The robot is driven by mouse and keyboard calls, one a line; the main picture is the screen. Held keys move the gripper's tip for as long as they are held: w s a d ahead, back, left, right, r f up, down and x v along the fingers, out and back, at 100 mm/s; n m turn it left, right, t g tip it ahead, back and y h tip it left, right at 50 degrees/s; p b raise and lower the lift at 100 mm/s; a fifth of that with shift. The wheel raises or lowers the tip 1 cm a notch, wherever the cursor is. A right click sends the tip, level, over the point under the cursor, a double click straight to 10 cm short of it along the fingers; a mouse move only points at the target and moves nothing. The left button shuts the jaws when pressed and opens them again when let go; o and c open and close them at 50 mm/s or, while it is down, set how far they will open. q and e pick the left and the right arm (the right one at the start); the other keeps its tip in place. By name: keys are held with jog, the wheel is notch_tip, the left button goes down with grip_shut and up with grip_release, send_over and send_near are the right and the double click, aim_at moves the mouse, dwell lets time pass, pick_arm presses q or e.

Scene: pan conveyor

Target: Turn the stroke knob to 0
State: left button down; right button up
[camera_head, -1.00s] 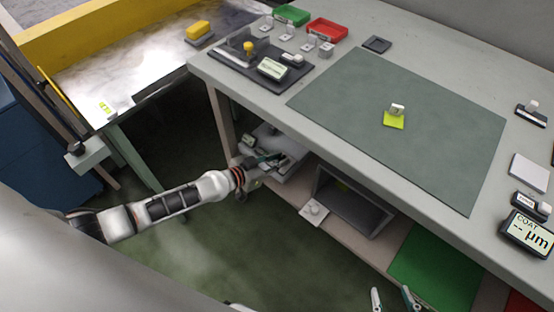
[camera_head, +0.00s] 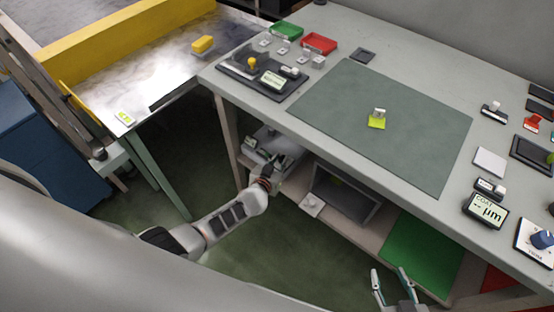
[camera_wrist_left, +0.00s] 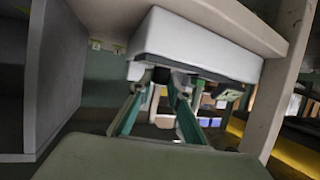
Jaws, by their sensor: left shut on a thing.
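A white box-shaped device (camera_head: 268,142) stands on the shelf under the bench, and it fills the upper middle of the left wrist view (camera_wrist_left: 195,45). A small dark knob (camera_wrist_left: 160,75) shows under its near edge; I cannot read a mark or its setting. My left gripper (camera_head: 280,162) is at the device's front. In the left wrist view its green fingers (camera_wrist_left: 156,80) stand on either side of the dark knob and are shut on it. My right gripper (camera_head: 392,276) is open and empty in front of the bench.
A blue knob (camera_head: 542,239) on a white panel is at the bench's right edge. A grey bin (camera_head: 343,196) and a green mat (camera_head: 425,255) are on the lower shelf. The bench top (camera_head: 320,80) lies above my left gripper, with a leg (camera_head: 229,140) to its left.

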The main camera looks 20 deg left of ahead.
pick_arm(q)
jog(key=n+y, duration=0.2)
jog(key=shift+s+d+y, duration=0.1)
jog(key=shift+d+y, duration=0.2)
jog(key=shift+d, duration=0.1)
jog(key=shift+f+n+y, duration=0.1)
jog(key=shift+n+y, duration=0.6)
jog(key=shift+g, duration=0.3)
jog(key=c, duration=1.9)
grip_release()
jog(key=shift+a, duration=0.1)
